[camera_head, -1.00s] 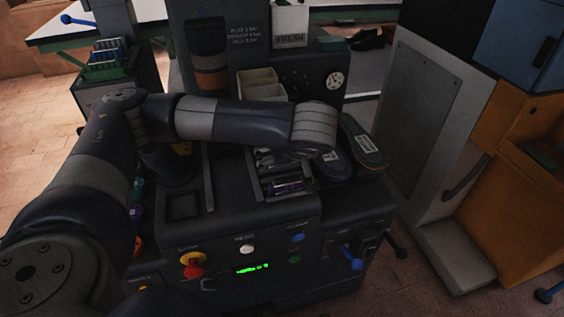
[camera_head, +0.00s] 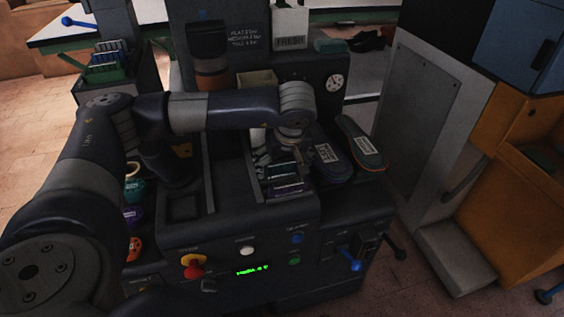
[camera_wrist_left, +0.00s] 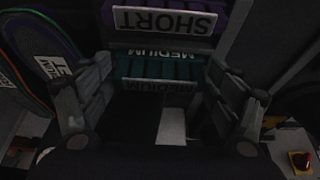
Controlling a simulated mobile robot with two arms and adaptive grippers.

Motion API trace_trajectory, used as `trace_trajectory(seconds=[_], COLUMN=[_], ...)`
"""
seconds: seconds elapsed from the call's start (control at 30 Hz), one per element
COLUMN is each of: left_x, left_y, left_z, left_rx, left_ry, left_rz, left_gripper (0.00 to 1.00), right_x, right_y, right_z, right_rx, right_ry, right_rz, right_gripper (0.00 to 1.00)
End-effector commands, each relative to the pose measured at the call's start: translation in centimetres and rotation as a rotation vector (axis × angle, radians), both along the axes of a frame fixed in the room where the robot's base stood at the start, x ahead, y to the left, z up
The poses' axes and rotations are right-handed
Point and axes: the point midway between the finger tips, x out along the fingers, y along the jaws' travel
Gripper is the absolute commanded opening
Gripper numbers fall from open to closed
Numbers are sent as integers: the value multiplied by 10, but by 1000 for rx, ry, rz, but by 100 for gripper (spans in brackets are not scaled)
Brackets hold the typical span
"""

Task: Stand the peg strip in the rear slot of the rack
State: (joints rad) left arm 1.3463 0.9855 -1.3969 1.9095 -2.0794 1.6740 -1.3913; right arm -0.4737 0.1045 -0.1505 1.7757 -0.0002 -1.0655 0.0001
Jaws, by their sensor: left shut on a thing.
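My left gripper (camera_wrist_left: 158,95) has a finger on each side of a teal peg strip (camera_wrist_left: 160,68) with a white MEDIUM label, and is shut on it. In the head view, the left gripper (camera_head: 279,158) reaches down into a dark bay on the machine and is partly hidden under my wrist. A purple strip (camera_wrist_left: 165,20) labelled SHORT lies just beyond the teal one. It also shows in the head view (camera_head: 288,188). A green rack (camera_head: 108,72) with several slotted pieces stands at the upper left; its slots are too small to tell apart. My right gripper is out of view.
Two shoe-like soles (camera_head: 360,146) lie right of the bay. A dial (camera_head: 334,83) and a cream bin (camera_head: 257,82) stand behind. A red knob (camera_head: 194,269) and a blue lever (camera_head: 351,260) are on the front panel. Colored rolls (camera_head: 134,190) are at the left.

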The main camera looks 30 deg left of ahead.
Motion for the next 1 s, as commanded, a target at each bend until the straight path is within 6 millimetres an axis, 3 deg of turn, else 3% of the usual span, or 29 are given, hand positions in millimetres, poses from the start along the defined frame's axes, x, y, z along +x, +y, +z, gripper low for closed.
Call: trace_trajectory(seconds=[0.07,0.1,0.17,0.7,1.0], left_x=[0,0,0,0,-14], left_y=[0,0,0,0,-19], left_z=[-1,-1,-1,3,59], left_rx=[1,1,1,0,0], left_ry=[-1,-1,-1,-1,-7], left_rz=[0,0,0,0,-3], left_gripper=[55,87,100,100,100], right_x=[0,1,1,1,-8], right_y=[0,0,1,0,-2], right_z=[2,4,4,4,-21], right_rx=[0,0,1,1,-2], right_ry=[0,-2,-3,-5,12], right_rz=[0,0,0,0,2], right_gripper=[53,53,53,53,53])
